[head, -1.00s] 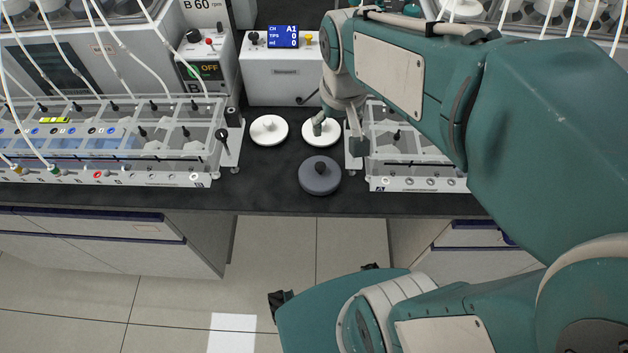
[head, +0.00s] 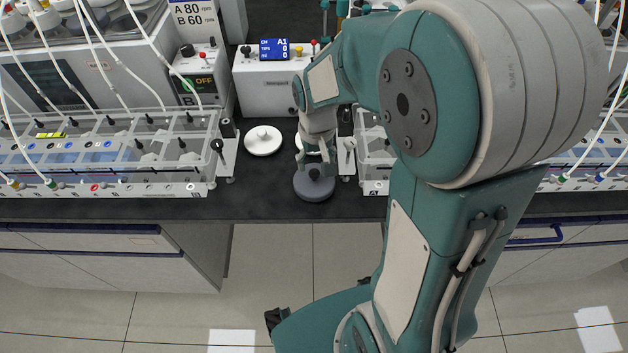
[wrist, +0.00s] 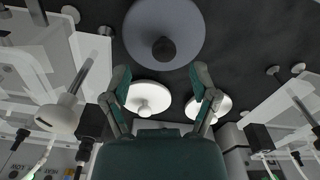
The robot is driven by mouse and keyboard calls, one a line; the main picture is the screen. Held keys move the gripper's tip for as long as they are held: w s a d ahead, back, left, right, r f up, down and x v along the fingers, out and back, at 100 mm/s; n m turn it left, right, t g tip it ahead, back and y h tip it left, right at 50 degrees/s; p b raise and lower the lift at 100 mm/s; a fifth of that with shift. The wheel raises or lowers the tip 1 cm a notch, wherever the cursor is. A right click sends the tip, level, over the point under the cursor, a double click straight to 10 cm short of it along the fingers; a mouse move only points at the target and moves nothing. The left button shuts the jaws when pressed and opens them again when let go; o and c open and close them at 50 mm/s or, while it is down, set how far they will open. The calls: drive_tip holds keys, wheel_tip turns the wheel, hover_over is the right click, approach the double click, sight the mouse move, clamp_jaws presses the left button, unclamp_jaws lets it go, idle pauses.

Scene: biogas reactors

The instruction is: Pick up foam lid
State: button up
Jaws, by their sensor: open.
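A dark grey round lid (head: 314,188) with a black knob lies on the black bench near its front edge. It fills the top middle of the wrist view (wrist: 183,32). A white round lid (head: 263,142) with a white knob lies behind it to the left. A second white lid is mostly hidden behind my gripper in the head view; two white lids show in the wrist view, one at left (wrist: 148,98) and one at right (wrist: 222,102). Which lid is foam cannot be told. My gripper (wrist: 160,74) is open and empty. In the head view its fingers (head: 313,156) are just above and behind the grey lid's knob.
A clear rack with tubes (head: 110,160) stands left of the lids. Another rack (head: 372,160) stands close on the right, partly behind my arm. A white control box (head: 270,95) is at the back. The bench in front of the grey lid is clear.

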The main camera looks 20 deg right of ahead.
sight(314, 172)
drive_tip(key=f, duration=0.4)
drive_tip(key=shift+a, duration=0.25)
clamp_jaws()
